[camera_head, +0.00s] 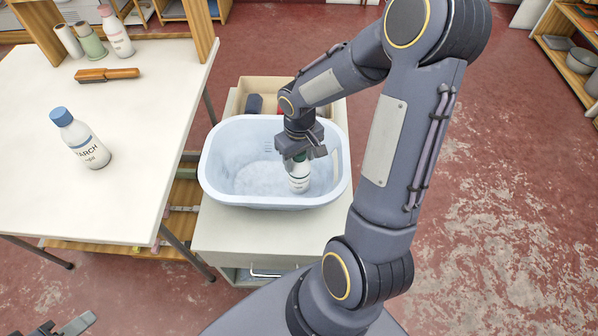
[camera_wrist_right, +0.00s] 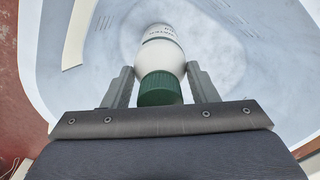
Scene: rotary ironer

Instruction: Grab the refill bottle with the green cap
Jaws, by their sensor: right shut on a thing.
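The refill bottle with the green cap (camera_head: 299,178) is white with a printed label and stands in the pale blue tub (camera_head: 222,185). My right gripper (camera_head: 301,158) comes down on it from above and is shut on it near the cap. In the right wrist view the green cap (camera_wrist_right: 160,89) and white body (camera_wrist_right: 161,55) show between the two fingers (camera_wrist_right: 163,88). I cannot tell whether the bottle's base touches the tub floor.
The tub stands on a pale cabinet (camera_head: 250,236). A white table (camera_head: 140,150) at left holds a blue-capped starch bottle (camera_head: 82,140), a brush (camera_head: 107,75) and several bottles at the back. A wooden box (camera_head: 262,84) lies behind the tub.

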